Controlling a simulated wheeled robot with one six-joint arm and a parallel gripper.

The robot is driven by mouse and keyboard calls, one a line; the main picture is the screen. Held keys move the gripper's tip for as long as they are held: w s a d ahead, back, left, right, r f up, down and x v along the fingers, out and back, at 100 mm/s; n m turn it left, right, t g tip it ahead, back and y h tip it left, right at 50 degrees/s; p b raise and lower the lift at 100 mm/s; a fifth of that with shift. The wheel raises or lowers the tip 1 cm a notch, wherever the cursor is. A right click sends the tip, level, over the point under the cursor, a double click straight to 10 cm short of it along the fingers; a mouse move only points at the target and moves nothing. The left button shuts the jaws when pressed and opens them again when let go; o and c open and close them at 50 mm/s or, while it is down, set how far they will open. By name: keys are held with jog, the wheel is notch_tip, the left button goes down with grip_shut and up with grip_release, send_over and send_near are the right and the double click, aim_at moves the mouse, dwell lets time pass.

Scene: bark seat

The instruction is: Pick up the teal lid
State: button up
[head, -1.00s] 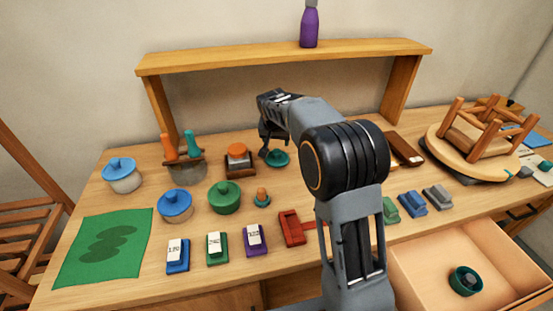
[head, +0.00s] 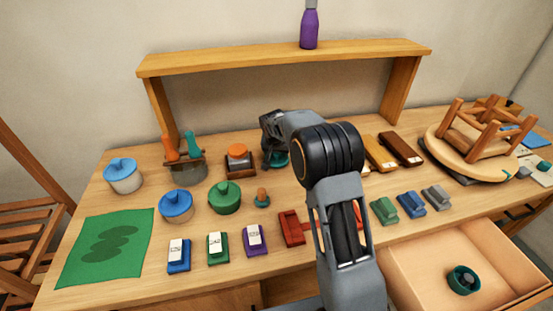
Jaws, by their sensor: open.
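The teal lid (head: 282,162) is a small round dish-like piece lying on the table behind the row of pots, right of an orange-topped wooden block. My gripper (head: 274,160) is down at it, pointing downward, and covers much of it. The gripper is open; one finger shows at the lid's left side. The far finger and any contact with the lid are hidden.
A wooden block with an orange top (head: 238,160) stands close to the left of my gripper. A green pot (head: 225,198) and an egg cup (head: 262,198) stand in front. A wooden shelf (head: 290,57) spans behind. An open drawer (head: 425,275) holds a dark teal round thing (head: 463,280).

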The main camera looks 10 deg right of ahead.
jog(key=c, duration=1)
